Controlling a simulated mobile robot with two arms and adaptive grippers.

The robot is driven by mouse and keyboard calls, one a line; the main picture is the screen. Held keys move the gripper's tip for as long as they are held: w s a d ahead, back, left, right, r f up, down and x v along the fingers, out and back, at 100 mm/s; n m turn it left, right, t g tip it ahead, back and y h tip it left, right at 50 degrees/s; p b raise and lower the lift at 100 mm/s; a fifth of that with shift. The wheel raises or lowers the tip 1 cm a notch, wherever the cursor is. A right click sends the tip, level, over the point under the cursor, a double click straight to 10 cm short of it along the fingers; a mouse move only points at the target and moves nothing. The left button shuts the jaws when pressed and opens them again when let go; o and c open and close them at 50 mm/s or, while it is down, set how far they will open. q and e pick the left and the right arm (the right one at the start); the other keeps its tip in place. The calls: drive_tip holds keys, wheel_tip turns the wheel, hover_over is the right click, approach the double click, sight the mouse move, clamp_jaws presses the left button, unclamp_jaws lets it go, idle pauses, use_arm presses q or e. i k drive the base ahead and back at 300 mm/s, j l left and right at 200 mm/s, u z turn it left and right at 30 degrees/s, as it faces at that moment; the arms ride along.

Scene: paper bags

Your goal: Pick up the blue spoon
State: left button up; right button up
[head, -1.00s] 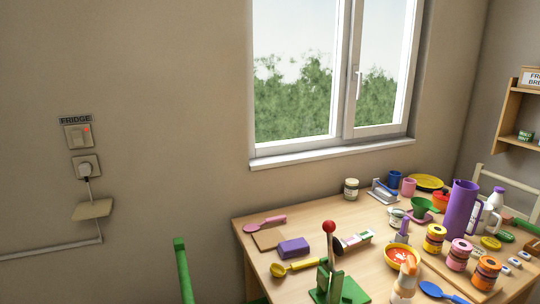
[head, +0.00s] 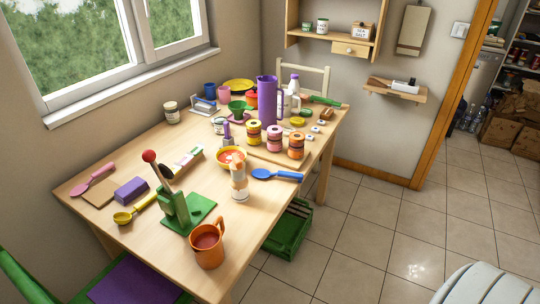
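The blue spoon (head: 276,175) lies on the wooden table (head: 243,220) near its right edge, with its bowl to the left and its handle pointing right. It is to the right of an orange-topped bottle (head: 239,182) and in front of the board with several striped jars. Nothing covers it. Neither of my grippers shows in the head view.
An orange mug (head: 207,246) and a green stand with a red-knobbed lever (head: 174,207) are at the table's near side. A green crate (head: 290,229) is on the floor by the table. Tiled floor (head: 375,235) is open to the right. A pale slatted round top (head: 492,285) is at lower right.

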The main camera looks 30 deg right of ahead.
sight(260, 173)
drive_tip(key=z, duration=1.1)
